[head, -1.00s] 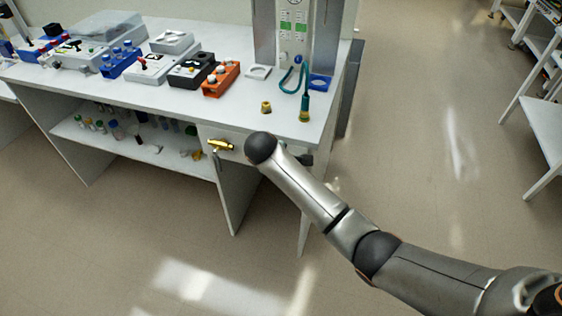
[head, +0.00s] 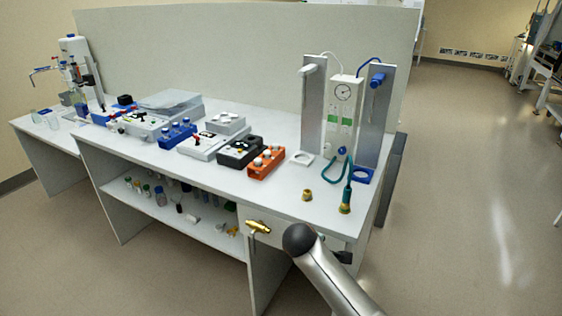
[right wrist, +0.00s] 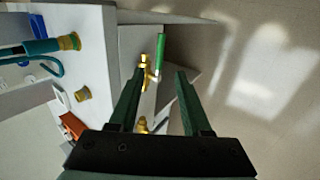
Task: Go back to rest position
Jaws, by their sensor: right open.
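My right gripper (right wrist: 155,80) is open in the right wrist view, its two dark fingers apart with nothing held between them. Beyond the fingertips is a brass valve fitting (right wrist: 146,66) beside a green handle (right wrist: 162,54), on the front of the bench. In the head view my right arm rises from the bottom edge in front of the bench, and I cannot make out its gripper clearly. My left gripper is in neither view.
The white bench (head: 222,185) carries several boxes, including an orange one (head: 265,163), a gauge panel (head: 343,110) and a green hose fitting (head: 346,200). A brass valve (head: 257,227) projects from its front. Open floor (head: 480,220) lies to the right.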

